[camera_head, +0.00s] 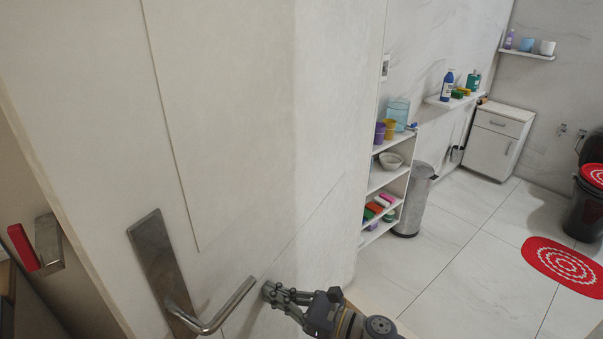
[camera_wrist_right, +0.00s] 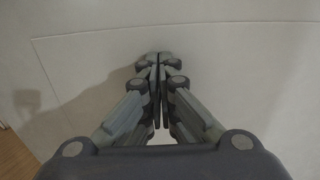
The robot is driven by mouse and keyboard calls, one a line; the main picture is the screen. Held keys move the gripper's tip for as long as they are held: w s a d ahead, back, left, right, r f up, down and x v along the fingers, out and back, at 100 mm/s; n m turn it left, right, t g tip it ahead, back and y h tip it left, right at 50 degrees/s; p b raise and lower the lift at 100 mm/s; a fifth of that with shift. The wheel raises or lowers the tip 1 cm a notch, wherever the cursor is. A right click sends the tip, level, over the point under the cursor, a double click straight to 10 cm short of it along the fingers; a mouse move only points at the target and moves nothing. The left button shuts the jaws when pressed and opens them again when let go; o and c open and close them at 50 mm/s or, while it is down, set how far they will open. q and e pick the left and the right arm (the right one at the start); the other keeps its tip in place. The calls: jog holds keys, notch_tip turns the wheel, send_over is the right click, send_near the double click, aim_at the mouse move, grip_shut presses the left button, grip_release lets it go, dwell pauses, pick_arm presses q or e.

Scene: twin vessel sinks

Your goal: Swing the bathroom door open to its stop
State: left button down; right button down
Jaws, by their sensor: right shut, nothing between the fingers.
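The white bathroom door (camera_head: 225,120) fills the left and middle of the head view. It stands ajar, with the tiled bathroom showing past it on the right. Its metal lever handle (camera_head: 222,312) sits on a long metal plate (camera_head: 160,262) at the lower left. My right gripper (camera_head: 268,291) is shut and empty, its fingertips at the door face just right of the lever's end. In the right wrist view the closed fingertips (camera_wrist_right: 154,60) are against or very close to the door panel (camera_wrist_right: 230,60). My left gripper is not in view.
Beyond the door stand a white shelf unit (camera_head: 384,178) with cups and a bowl, a grey bin (camera_head: 415,200) and a white cabinet (camera_head: 497,142). A red patterned mat (camera_head: 566,265) lies near a dark toilet (camera_head: 590,205). The tiled floor (camera_head: 465,245) between is clear.

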jog(key=shift+b+x, duration=0.5)
jog(key=shift+x, duration=1.1)
jog(key=b+x, duration=0.1)
jog(key=x, duration=0.1)
jog(key=b+x, duration=0.1)
jog(key=x, duration=0.2)
jog(key=shift+w+b, duration=0.3)
jog(key=shift+w, duration=0.1)
jog(key=shift+f, duration=0.15)
